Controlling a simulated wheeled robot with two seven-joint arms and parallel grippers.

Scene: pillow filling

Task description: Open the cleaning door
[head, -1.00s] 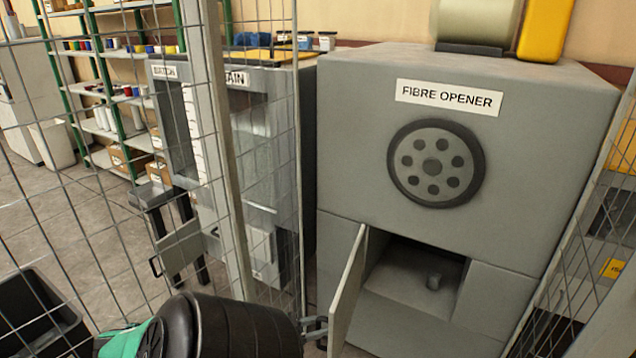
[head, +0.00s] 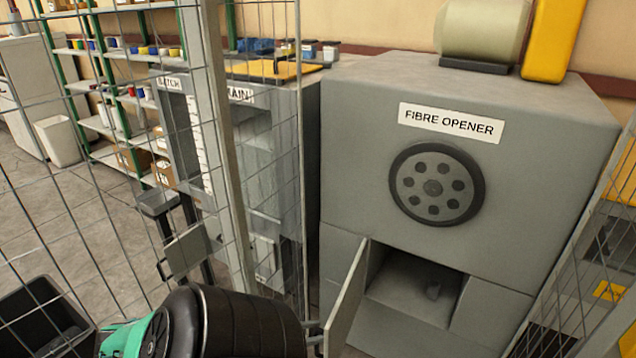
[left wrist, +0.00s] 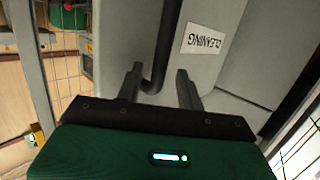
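The fibre opener (head: 460,230) is a big grey machine at the right in the head view. Its cleaning door (head: 347,302) stands swung outward from the front, uncovering a dark recess (head: 415,285) at the bottom. In the left wrist view the door panel carries an upside-down CLEANING label (left wrist: 204,40) and a dark bar handle (left wrist: 160,55). My left gripper (left wrist: 160,78) has its fingers apart on either side of the handle, with a gap at the right finger. In the head view it (head: 314,335) is at the door's outer edge, mostly behind my black arm. My right gripper is out of view.
Wire mesh fencing with a grey post (head: 218,150) stands at the left, and more mesh (head: 570,270) at the right. A grey cabinet (head: 270,165) stands left of the machine. A black bin (head: 40,315) is at lower left.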

